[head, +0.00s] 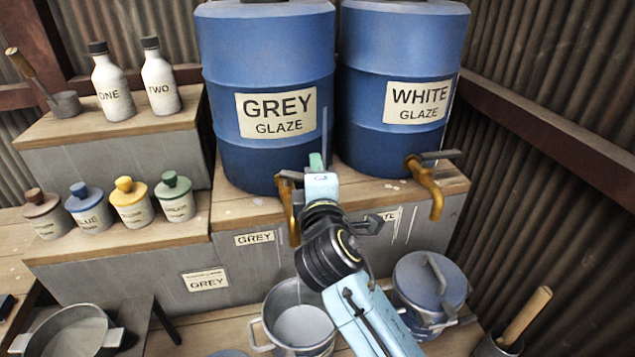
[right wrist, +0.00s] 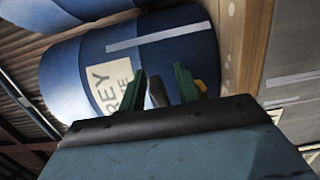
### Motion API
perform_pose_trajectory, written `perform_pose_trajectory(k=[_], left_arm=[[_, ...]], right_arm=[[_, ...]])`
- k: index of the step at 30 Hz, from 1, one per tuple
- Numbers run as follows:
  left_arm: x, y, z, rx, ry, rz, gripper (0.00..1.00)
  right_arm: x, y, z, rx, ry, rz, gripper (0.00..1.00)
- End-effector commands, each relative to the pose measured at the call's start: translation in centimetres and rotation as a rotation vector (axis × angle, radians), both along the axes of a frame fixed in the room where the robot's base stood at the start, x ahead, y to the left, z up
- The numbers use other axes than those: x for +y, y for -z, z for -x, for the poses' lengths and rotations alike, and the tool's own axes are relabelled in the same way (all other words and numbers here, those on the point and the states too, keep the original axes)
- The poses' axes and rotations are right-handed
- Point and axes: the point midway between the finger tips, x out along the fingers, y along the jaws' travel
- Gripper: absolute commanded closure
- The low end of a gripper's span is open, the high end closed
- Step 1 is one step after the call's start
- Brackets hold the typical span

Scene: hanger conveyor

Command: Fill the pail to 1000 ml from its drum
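The blue drum labelled GREY GLAZE (head: 262,75) stands on the ledge at the back, its brass tap (head: 290,210) pointing down at the front. An open metal pail (head: 262,335) stands below that tap, with pale grey liquid inside; I cannot read its level. My right gripper (head: 312,166) is at the grey drum's tap, partly hidden by its own arm. In the right wrist view its green fingers (right wrist: 162,88) stand apart, on either side of the dark tap lever (right wrist: 157,95), with gaps visible. My left gripper is not in view.
The WHITE GLAZE drum (head: 405,50) with its brass tap (head: 428,185) stands to the right, above a lidded pail (head: 430,280). Several small jars (head: 130,205) and two bottles (head: 160,85) stand left. A shallow pan (head: 70,335) and a wooden-handled tool (head: 525,315) are in front.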

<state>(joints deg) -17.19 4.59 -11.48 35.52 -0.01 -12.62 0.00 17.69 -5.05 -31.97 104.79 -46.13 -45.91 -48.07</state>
Motion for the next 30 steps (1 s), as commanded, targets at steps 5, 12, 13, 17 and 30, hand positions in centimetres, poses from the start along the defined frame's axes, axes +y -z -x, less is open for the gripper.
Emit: perform_pose_trajectory(k=[5,12,13,17,30], left_arm=[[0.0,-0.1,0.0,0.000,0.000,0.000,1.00],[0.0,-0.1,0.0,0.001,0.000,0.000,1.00],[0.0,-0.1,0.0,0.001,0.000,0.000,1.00],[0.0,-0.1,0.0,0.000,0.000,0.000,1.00],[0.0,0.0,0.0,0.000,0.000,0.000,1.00]], right_arm=[[0.0,0.1,2.0,0.002,0.000,0.000,0.67],[-0.1,0.1,7.5,0.003,-0.001,-0.001,0.67],[-0.1,0.1,8.1,0.003,-0.001,-0.001,0.67],[-0.1,0.1,10.7,0.004,-0.001,-0.001,0.67],[-0.2,0.0,13.3,0.000,0.000,0.000,0.67]])
